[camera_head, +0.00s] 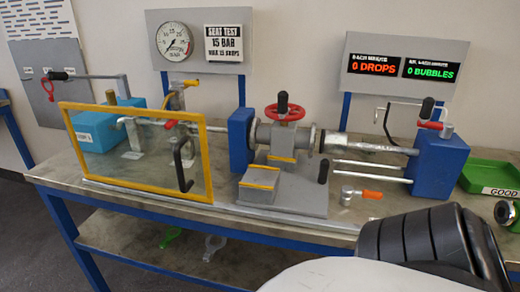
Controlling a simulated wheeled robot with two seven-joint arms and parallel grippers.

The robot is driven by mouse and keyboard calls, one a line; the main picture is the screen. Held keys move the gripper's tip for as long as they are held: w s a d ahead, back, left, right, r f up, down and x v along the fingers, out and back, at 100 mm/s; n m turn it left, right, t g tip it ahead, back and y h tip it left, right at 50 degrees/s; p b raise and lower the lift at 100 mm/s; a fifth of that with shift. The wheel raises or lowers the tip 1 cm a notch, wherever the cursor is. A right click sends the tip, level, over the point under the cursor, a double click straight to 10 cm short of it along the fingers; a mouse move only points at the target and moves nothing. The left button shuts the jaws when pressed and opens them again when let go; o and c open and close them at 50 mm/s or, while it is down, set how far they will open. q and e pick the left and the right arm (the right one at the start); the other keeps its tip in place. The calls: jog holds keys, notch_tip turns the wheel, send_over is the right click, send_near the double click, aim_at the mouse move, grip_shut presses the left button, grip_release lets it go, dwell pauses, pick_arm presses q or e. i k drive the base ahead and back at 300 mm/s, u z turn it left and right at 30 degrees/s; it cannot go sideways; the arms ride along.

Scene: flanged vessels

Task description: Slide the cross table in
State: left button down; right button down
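The cross table (300,199) is a grey slab with stepped grey blocks and yellow edges, on the bench between two blue blocks. A black-knobbed handle (323,170) stands at its right side. A flanged valve (283,136) with a red handwheel (285,112) sits upright over the yellow-edged support block. Its left flange is close to the left blue block (240,140); I cannot tell if they touch. The right ram (365,145) ends near its right flange. Neither of my grippers is in view; a dark ribbed part of my arm (415,245) shows at lower right.
A yellow-framed clear guard (203,163) with a black handle stands at left. The right blue block (437,168) carries rods and a red-tipped lever. An orange-handled fitting (348,196) lies on the bench front. A green tray (487,177) is at far right.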

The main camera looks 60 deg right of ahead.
aim_at(298, 185)
jog(key=z, duration=1.6)
